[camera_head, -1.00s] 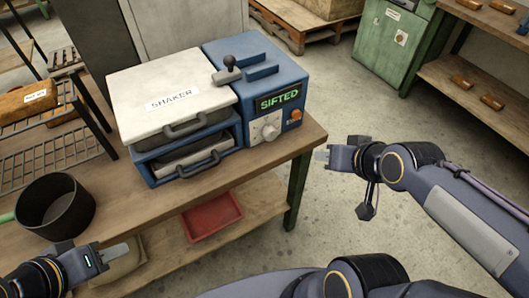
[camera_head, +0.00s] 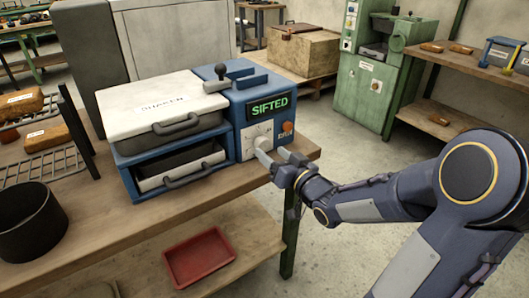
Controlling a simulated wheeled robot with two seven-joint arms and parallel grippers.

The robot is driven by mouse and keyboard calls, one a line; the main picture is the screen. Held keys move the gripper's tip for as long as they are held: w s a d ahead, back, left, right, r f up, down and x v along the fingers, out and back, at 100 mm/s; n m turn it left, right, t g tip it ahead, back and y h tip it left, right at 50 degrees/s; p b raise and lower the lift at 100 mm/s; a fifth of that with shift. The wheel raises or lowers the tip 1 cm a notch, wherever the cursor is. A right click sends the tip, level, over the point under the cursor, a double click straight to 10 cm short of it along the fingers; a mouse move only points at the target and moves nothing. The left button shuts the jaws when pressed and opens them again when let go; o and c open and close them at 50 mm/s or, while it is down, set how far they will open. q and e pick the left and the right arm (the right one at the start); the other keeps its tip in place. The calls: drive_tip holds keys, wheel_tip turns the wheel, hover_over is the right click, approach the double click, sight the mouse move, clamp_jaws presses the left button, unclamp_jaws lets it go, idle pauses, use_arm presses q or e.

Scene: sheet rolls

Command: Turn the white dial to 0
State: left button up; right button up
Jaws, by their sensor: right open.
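The white dial (camera_head: 263,143) is on the front panel of the blue shaker machine (camera_head: 127,174), below a green lit display reading SIFTED (camera_head: 270,107). Its pointer and scale are too small to read. My right gripper (camera_head: 273,158) is open, with its fingertips just in front of and below the dial, partly covering it. I cannot tell whether a finger touches the dial. My left gripper is out of view.
An orange button (camera_head: 288,127) sits right of the dial. A black lever knob (camera_head: 221,70) stands on top of the machine. The wooden table (camera_head: 110,222) has a dark pot (camera_head: 28,222) at left. A red tray (camera_head: 200,257) lies on the shelf below.

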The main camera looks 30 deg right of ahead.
sight(265, 147)
drive_tip(key=shift+w+a, duration=0.15)
drive_tip(key=shift+w, duration=1.65)
drive_tip(key=c, duration=1)
